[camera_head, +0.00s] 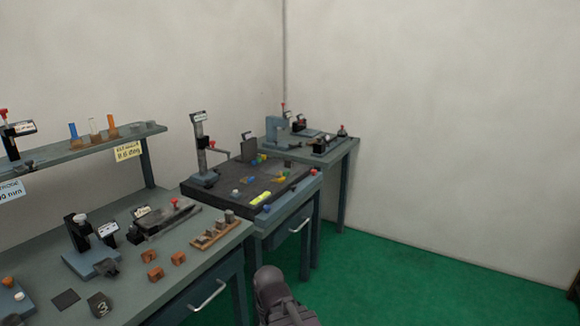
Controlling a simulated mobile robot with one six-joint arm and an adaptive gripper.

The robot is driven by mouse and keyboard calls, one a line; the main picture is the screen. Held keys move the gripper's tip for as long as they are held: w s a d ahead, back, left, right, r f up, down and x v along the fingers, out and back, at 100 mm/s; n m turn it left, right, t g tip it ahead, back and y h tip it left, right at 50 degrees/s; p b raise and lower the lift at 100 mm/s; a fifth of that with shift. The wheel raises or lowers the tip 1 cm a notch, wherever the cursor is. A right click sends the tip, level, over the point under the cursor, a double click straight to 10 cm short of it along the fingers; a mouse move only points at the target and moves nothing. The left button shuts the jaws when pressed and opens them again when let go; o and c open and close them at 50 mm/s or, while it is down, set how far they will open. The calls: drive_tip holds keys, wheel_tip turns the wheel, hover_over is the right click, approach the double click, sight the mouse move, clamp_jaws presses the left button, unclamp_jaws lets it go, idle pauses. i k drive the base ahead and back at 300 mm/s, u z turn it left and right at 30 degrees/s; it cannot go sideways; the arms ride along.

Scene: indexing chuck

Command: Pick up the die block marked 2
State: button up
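A dark block (100,305) with a pale mark that looks like a 3 sits near the front of the left workbench (150,300). I cannot make out a block marked 2 in this view. A flat dark square (66,300) lies just left of the marked block. A dark grey rounded part of my arm shows at the bottom middle. My gripper's fingers are not in view, so what they hold is hidden.
Several orange-brown blocks (155,272) and a wooden rack (214,236) lie on the left bench. A blue-grey fixture (90,262) stands behind the marked block. A dark-topped table (225,200) with small coloured pieces stands beyond. Green floor (400,285) is clear at right.

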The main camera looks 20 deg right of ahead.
sight(289, 162)
drive_tip(key=u, duration=1.1)
drive_tip(key=k, duration=0.1)
drive_tip(key=z, duration=3.3)
drive_tip(key=i, duration=1.6)
drive_tip(key=z, duration=0.05)
